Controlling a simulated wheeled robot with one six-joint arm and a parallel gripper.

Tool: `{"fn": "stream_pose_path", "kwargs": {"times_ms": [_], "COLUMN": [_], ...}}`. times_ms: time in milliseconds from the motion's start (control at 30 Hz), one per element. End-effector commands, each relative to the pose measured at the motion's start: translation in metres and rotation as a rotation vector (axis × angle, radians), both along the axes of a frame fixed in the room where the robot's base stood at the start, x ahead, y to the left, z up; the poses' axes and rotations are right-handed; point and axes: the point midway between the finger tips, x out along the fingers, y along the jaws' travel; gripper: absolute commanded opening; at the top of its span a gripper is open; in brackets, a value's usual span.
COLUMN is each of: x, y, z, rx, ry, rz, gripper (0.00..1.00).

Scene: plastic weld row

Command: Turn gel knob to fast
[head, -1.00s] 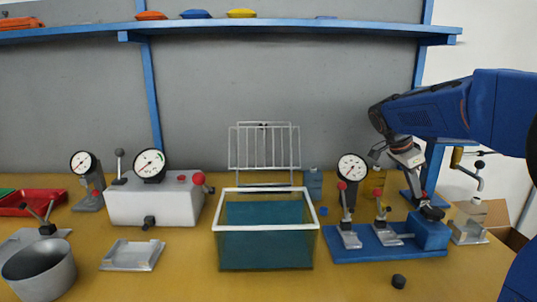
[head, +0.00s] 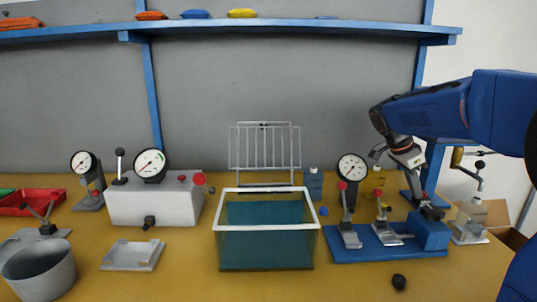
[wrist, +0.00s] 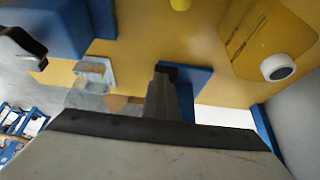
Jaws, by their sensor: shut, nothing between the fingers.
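A blue block (head: 430,236) stands at the right end of a blue base plate (head: 345,256) on the yellow bench. A dark knob sits on top of the block, partly covered by my gripper (head: 430,208); no label or setting can be read. Contact with the knob cannot be told. In the wrist view my gripper (wrist: 165,72) shows as a grey finger with a dark tip. A blue block face (wrist: 65,25) shows at upper left there.
On the base plate stand a dial gauge (head: 352,168) and red-knobbed clamps. A metal crank tool (head: 470,222) stands close to the right. A glass tank (head: 265,250) is left of the plate. A small black cap (head: 399,282) lies in front on clear bench.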

Motion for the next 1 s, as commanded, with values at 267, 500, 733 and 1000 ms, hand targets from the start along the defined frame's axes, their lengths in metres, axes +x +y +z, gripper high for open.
{"fn": "stream_pose_path", "kwargs": {"times_ms": [267, 500, 733, 1000], "x": [0.002, 0.007, 0.012, 0.016], "y": [0.0, 0.001, 0.002, 0.001], "z": [0.0, 0.0, 0.001, 0.0], "rx": [-0.002, -0.002, -0.002, -0.002], "ry": [0.001, 0.0, 0.0, 0.001], "rz": [0.0, 0.0, 0.0, 0.0], "gripper": [0.0, 0.0, 0.0, 0.0]}}
